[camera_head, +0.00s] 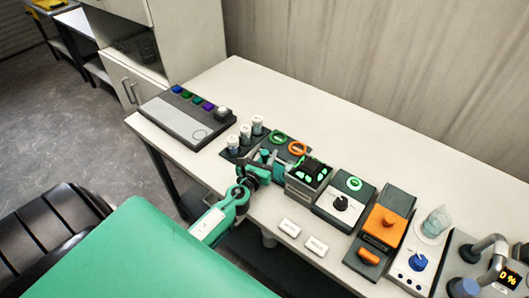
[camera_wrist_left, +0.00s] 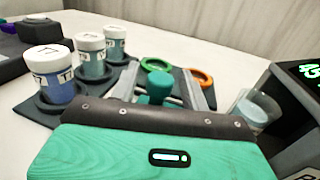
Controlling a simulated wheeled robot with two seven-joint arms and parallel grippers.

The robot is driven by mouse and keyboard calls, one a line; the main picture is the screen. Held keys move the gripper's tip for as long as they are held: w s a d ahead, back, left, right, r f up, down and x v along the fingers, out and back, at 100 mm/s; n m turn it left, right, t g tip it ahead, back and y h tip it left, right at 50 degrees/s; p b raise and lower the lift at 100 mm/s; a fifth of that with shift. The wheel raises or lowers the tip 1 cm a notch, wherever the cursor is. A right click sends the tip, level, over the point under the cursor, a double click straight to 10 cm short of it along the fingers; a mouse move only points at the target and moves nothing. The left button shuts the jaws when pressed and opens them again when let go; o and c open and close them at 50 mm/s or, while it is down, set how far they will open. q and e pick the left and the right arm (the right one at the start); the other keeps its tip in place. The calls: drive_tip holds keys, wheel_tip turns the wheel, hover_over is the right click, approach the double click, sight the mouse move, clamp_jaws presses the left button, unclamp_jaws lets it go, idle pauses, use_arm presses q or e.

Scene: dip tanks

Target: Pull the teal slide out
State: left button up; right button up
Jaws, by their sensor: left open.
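A teal piece with a rounded knob (camera_wrist_left: 158,84), which looks like the teal slide, stands on the dark mat between my fingers in the left wrist view. Its lower part is hidden behind my gripper's dark palm edge. My left gripper (camera_wrist_left: 160,78) is open, with one silver finger on each side of the piece. I cannot tell whether either finger touches it. In the head view my left gripper (camera_head: 262,164) is low over the dark mat near the table's front edge, and covers most of the piece. My right gripper is not in view.
White-capped vials (camera_head: 245,134) stand close left of my gripper. A green ring (camera_head: 278,136) and an orange ring (camera_head: 297,148) lie just behind. A black display box (camera_head: 308,174) is close on the right, followed by knobbed devices. The table's back strip is clear.

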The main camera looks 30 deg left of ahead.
use_arm(q)
drive_tip(key=shift+w, duration=0.1)
drive_tip(key=shift+c, duration=0.3)
clamp_jaws()
drive_tip(key=shift+w+a+b, duration=0.15)
drive_tip(key=shift+a+b, duration=0.15)
drive_tip(key=shift+a, duration=1.45)
drive_tip(key=shift+o, duration=0.3)
unclamp_jaws()
drive_tip(key=shift+a, duration=0.1)
drive_tip(key=s+b, duration=0.1)
drive_tip(key=s, duration=0.3)
drive_tip(key=s+d+b, duration=0.1)
drive_tip(key=s, duration=0.3)
drive_tip(key=s+d+b, duration=0.1)
drive_tip(key=s, duration=0.3)
drive_tip(key=shift+s+d+f, duration=0.1)
drive_tip(key=shift+s+d, duration=0.05)
drive_tip(key=shift+s, duration=0.15)
drive_tip(key=shift+s+d, duration=0.1)
drive_tip(key=shift+s, duration=0.4)
